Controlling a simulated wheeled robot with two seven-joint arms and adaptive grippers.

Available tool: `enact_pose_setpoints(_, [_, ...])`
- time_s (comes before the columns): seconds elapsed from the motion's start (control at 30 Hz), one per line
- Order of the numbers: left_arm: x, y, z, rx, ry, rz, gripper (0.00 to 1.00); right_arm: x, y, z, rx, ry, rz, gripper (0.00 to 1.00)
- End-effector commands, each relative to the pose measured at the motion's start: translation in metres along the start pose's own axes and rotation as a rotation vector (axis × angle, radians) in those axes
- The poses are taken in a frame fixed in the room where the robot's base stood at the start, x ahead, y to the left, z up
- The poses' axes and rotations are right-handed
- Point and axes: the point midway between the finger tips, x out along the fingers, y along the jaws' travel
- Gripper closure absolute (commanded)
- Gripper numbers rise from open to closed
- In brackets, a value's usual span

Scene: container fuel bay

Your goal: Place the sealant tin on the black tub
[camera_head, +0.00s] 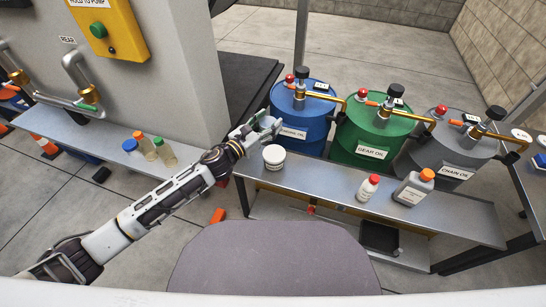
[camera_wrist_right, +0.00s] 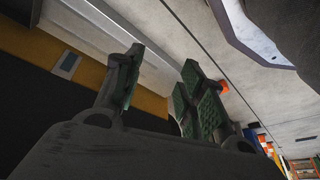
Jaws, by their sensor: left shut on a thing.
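My left gripper (camera_head: 266,128) is shut on a small greyish thing in front of the blue drum, above the back edge of the metal bench. It is mostly hidden by the fingers; it appears to be the sealant tin, but I cannot read a label. A white round tub with a lid (camera_head: 274,160) stands upright on the bench just below the gripper. A black open-looking tub (camera_head: 380,237) sits low, under the bench's front edge. My right gripper (camera_wrist_right: 158,72) shows in the right wrist view, open and empty, its green-padded fingers apart.
Blue (camera_head: 301,125), green (camera_head: 370,135) and grey (camera_head: 445,150) drums with brass taps stand behind the bench (camera_head: 325,183). A red-capped bottle (camera_head: 368,188) and an orange-capped grey bottle (camera_head: 413,189) stand on its right half. The bench middle is clear.

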Motion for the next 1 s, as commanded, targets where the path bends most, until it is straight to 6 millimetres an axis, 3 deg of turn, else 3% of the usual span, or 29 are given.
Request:
enact_pose_setpoints(0.5, [0.026, -0.005, -0.022, 0.005, -0.002, -0.148, 0.75, -0.046, -0.026, -0.035, 0.000, 0.063, -0.060, 0.60])
enact_pose_setpoints(0.8, [0.035, -0.001, -0.029, 0.003, -0.001, -0.206, 0.75, -0.077, -0.038, -0.047, -0.003, 0.092, -0.090, 0.60])
enact_pose_setpoints(1.0, [0.037, 0.001, -0.030, 0.002, -0.001, -0.221, 0.75, -0.088, -0.041, -0.050, -0.005, 0.099, -0.099, 0.60])
